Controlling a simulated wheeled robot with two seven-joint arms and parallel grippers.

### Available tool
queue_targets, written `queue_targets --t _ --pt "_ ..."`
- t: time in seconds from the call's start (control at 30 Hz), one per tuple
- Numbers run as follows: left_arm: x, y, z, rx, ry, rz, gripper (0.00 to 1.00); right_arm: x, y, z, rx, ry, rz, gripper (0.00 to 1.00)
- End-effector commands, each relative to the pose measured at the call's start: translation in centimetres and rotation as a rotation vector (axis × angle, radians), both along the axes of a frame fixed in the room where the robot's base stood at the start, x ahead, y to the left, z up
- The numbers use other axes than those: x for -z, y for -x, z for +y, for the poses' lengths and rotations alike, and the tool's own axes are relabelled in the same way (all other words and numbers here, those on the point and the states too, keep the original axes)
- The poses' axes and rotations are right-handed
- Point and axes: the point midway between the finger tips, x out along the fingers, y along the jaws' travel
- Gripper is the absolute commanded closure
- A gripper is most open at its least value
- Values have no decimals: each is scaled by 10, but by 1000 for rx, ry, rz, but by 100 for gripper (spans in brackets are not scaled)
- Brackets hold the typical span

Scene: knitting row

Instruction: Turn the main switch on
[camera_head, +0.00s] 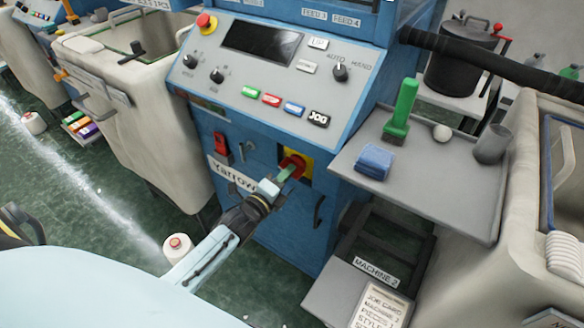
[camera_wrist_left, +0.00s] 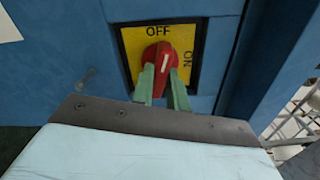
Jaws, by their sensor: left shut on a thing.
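The main switch is a red rotary knob (camera_wrist_left: 161,57) on a yellow plate (camera_wrist_left: 130,38), with OFF at the top and ON at the right. Its white mark points up, tilted slightly right, close to OFF. In the head view the red knob (camera_head: 297,160) sits on the blue machine's front, below the sloped control panel. My left gripper (camera_head: 287,172) reaches it from the lower left. In the left wrist view its green fingers (camera_wrist_left: 161,82) are shut on the knob, one on each side. My right gripper is in neither view.
The sloped panel (camera_head: 215,100) with buttons and dials is above the switch. A grey side shelf (camera_head: 440,180) holding a green brush (camera_head: 400,115) and blue cloth (camera_head: 374,161) juts out at right. A cream bin (camera_head: 165,150) stands at left. A dark handle (camera_head: 319,211) is below right of the switch.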

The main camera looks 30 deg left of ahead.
Motion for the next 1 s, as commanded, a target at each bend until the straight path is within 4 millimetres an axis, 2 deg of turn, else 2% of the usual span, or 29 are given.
queue_targets --t 0.1,0.43,0.7,1.0 --pt "0 0 0 -1 -88 -7 100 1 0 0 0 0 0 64" --pt "0 0 0 0 -130 -10 100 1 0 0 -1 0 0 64" --pt "1 0 0 -1 -443 -35 100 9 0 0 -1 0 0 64" --pt "0 0 0 0 -483 -37 100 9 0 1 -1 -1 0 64"
